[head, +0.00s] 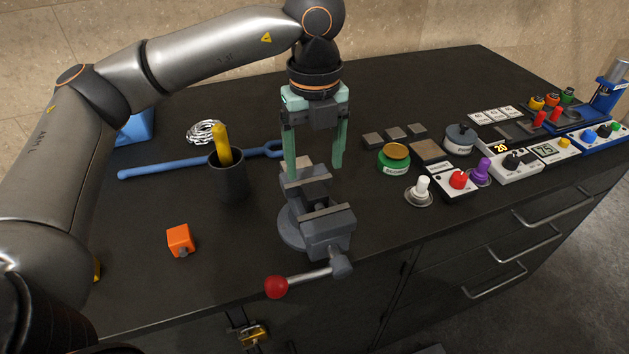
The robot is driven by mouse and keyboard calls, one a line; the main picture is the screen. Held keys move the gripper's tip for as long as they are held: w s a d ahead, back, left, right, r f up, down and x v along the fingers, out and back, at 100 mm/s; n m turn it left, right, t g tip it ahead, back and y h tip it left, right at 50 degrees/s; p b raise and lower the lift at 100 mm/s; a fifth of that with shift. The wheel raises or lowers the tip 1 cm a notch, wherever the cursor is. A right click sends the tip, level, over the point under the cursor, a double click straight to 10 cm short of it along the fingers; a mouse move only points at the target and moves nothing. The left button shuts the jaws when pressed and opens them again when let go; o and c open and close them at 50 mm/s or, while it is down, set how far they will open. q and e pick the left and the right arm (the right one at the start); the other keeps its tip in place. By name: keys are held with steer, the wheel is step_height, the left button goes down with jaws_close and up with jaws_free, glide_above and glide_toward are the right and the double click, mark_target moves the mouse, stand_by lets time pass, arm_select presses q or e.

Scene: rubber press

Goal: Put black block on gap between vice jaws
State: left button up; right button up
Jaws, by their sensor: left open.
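The grey vice (325,228) stands near the table's front edge, with a red-knobbed handle (276,287) pointing left. Its two jaws have pale top strips, and a gap shows between them. My left gripper (315,168) points down just above and behind the vice, its green fingers spread apart with nothing seen held between them. Several small dark blocks with grey tops, such as this one (373,140), lie in a row to the right of the gripper; I cannot tell whether one is the black block. My right gripper is not in view.
A dark cup (230,178) holding a yellow-handled thing stands left of the vice. A blue wrench (180,168) lies behind it, and an orange block (180,240) lies front left. Buttons, switches and panels (515,163) crowd the right side. The back of the table is clear.

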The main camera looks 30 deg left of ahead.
mark_target(314, 189)
arm_select(q)
step_height(314, 189, up, 5)
